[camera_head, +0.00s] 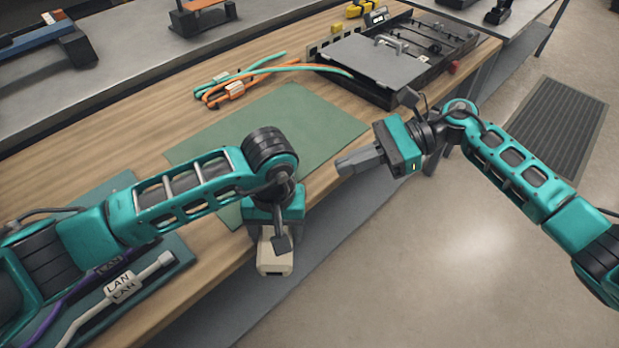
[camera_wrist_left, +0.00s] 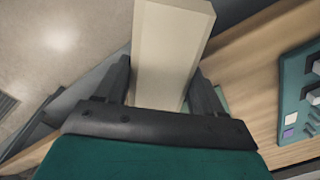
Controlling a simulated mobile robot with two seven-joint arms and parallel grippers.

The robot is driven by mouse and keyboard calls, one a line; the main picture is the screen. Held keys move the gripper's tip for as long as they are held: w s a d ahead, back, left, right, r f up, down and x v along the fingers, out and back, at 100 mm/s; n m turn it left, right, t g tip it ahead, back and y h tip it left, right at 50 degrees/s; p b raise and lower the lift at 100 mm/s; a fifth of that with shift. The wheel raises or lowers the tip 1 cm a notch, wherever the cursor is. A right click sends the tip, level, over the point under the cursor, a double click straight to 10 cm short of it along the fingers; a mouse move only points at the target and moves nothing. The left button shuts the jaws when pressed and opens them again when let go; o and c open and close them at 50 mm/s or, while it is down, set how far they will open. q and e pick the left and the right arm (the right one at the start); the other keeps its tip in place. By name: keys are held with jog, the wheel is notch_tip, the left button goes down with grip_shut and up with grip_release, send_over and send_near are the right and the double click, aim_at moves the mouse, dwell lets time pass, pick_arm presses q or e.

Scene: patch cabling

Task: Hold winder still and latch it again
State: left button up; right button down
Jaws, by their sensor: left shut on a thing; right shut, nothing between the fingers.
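My left gripper (camera_head: 273,232) is shut on a beige block (camera_head: 275,262), which has a small dark slot in its end. It holds the block at the table's front edge. In the left wrist view the block (camera_wrist_left: 172,50) sits between the two dark fingers of the left gripper (camera_wrist_left: 165,88). My right gripper (camera_head: 345,163) is shut and empty, to the right, near the front edge of the green mat (camera_head: 290,120). I cannot tell which thing is the winder, and no latch is clear to see.
Orange and teal cables (camera_head: 235,85) lie behind the mat. A black tray with a grey plate (camera_head: 372,62) stands at the back right. White and purple cables with LAN tags (camera_head: 120,285) lie at the left front. The wooden table (camera_head: 85,150) is clear at the left back.

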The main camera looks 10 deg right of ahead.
jog(key=s+d+f+m+t, duration=0.1)
jog(key=d+m+t, duration=0.1)
jog(key=d, duration=0.4)
jog(key=shift+d+f+m+t+y, duration=0.15)
jog(key=shift+f+m+t+y, duration=0.15)
jog(key=shift+f+m+t, duration=0.15)
jog(key=r+x, duration=0.1)
jog(key=x, duration=1.3)
jog(key=shift+s+r, duration=0.1)
jog(key=shift+r, duration=0.05)
jog(key=shift+w+a+r, duration=0.1)
jog(key=shift+w+a, duration=0.1)
jog(key=shift+a, duration=1.45)
pick_arm(q)
jog(key=shift+d, duration=0.1)
